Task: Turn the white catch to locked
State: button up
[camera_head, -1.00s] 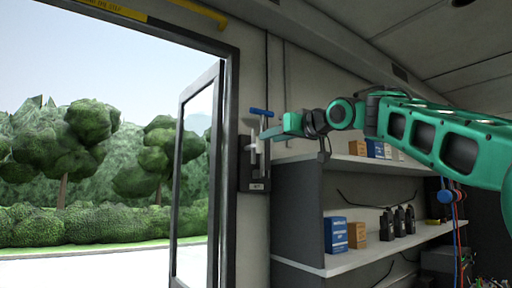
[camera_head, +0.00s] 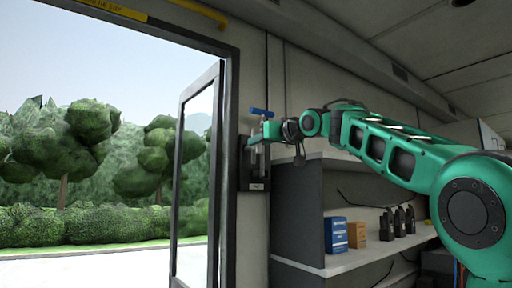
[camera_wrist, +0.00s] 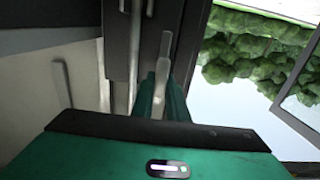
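The white catch shows in the wrist view as a pale, narrow lever (camera_wrist: 164,50), upright in the picture. My gripper (camera_wrist: 164,82) has a green finger on each side of it, very close. I cannot tell whether the fingers press on it. In the head view my gripper (camera_head: 256,137) is at the dark latch plate (camera_head: 245,173) beside the door frame and hides part of the latch. A blue handle (camera_head: 262,112) shows just above the gripper. The small label at the plate's foot is too small to read.
The glazed door (camera_head: 214,180) stands open left of the latch. A grey shelf unit (camera_head: 297,205) stands close on the right, below my arm, with a blue box (camera_head: 336,235), an orange box (camera_head: 357,235) and several black devices (camera_head: 399,222).

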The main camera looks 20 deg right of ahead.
grip_shut()
jog(key=shift+a, duration=0.15)
jog(key=n, duration=0.4)
jog(key=shift+a+f+n, duration=0.1)
jog(key=shift+a+n, duration=0.05)
jog(key=shift+n, duration=0.15)
jog(key=shift+s+a+f+n, duration=0.15)
jog(key=shift+f+n, duration=0.1)
jog(key=shift+n, duration=2)
jog(key=shift+w+a+f+n, duration=0.1)
jog(key=shift+f+n, duration=0.2)
jog(key=shift+n, duration=1.9)
jog(key=shift+s+a+f+n, duration=0.15)
jog(key=shift+f+n, duration=0.1)
jog(key=shift+n, duration=2)
